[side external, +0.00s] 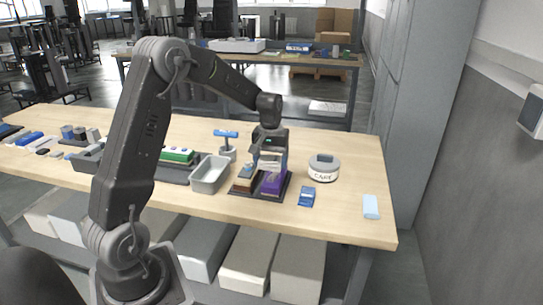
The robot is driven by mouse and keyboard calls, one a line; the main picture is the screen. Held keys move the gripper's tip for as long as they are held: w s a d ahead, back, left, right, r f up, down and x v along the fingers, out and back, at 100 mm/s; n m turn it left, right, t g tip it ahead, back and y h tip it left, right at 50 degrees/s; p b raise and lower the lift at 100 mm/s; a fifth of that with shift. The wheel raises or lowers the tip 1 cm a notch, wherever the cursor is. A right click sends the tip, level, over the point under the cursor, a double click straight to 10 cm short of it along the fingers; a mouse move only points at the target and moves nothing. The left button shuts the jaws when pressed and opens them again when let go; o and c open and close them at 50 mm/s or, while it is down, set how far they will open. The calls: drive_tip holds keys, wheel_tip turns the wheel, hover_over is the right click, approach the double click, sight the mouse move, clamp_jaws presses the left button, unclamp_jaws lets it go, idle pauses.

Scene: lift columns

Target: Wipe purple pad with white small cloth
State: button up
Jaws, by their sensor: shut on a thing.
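The purple pad (273,183) sits on the right part of a dark tray (262,197) near the front of the wooden table. My gripper (269,163) points down directly above the pad. It is shut on a small pale thing, which looks like the white small cloth (268,166). The fingers partly cover the cloth. I cannot tell whether the cloth touches the pad.
A brown and dark block (244,177) stands left of the pad on the tray. A grey bin (210,174) is further left. A round white container (323,167), a blue packet (307,196) and a light blue block (371,207) are to the right, with bare table between them.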

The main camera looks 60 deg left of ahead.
sight(271, 185)
wheel_tip(271, 185, down, 6)
drive_tip(key=shift+r, duration=0.1)
drive_tip(key=shift+w+a+f, duration=0.15)
drive_tip(key=shift+w+f, duration=0.05)
drive_tip(key=shift+c, duration=0.3)
drive_tip(key=shift+w+a+f, duration=0.1)
drive_tip(key=shift+w+a, duration=0.7)
drive_tip(key=shift+a, duration=0.05)
drive_tip(key=shift+w+a, duration=2.5)
drive_tip(key=shift+w, duration=0.05)
drive_tip(key=shift+s+d, duration=3.55)
drive_tip(key=shift+r, duration=4.1)
